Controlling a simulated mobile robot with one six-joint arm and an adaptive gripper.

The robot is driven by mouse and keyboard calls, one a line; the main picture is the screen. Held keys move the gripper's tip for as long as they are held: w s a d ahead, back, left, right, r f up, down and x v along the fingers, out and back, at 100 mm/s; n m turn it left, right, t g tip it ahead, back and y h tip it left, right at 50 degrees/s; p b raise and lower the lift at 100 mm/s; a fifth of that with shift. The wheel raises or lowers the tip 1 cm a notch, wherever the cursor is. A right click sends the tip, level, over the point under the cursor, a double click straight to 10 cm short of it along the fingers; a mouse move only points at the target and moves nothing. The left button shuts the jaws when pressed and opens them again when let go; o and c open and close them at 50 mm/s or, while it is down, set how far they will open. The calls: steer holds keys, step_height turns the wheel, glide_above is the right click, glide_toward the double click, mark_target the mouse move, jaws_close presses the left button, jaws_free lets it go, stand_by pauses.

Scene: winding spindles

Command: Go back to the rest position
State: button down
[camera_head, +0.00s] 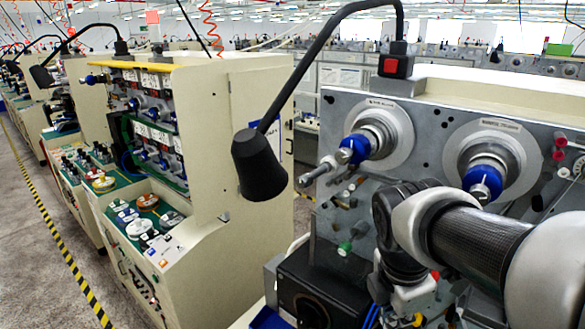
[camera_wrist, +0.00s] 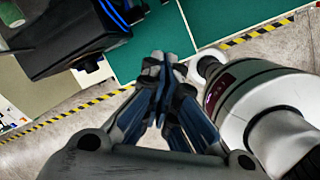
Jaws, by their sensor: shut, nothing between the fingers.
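My gripper (camera_wrist: 160,66) is shut and empty in the wrist view, its fingertips meeting near the picture's middle. Below the fingertips in that view lie the floor and a yellow-and-black striped line (camera_wrist: 60,117). In the head view my arm reaches in from the right, in front of the winding machine (camera_head: 465,110) with its blue-hubbed spindles (camera_head: 355,149) and (camera_head: 485,182). I cannot make out the gripper's fingers in the head view.
A black lamp (camera_head: 260,165) hangs on a bent arm left of the spindles. A black box (camera_head: 315,285) stands low beside my arm. Another winding machine (camera_head: 235,130) stands at the left, by a striped floor line (camera_head: 62,240). A green surface (camera_wrist: 150,35) shows in the wrist view.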

steer(key=s+a+f+m+t+b, duration=0.1)
steer(key=s+f+m+b, duration=0.3)
steer(key=f+m+b, duration=0.2)
steer(key=s+a+f+m+y+b, duration=0.1)
steer(key=s+a+f+m+b, duration=0.1)
steer(key=s+f+m+b, duration=0.2)
steer(key=s+a+f+m+t+y+b, duration=0.1)
steer(key=s+f+m+b, duration=0.3)
steer(key=f+m+b, duration=0.6)
step_height(320, 180, down, 4)
steer(key=a+b, duration=0.1)
steer(key=b, duration=0.1)
steer(key=shift+a+f+t+b, duration=0.15)
steer(key=shift+a+t+b, duration=0.1)
steer(key=shift+t+b, duration=0.1)
steer(key=shift+s, duration=0.1)
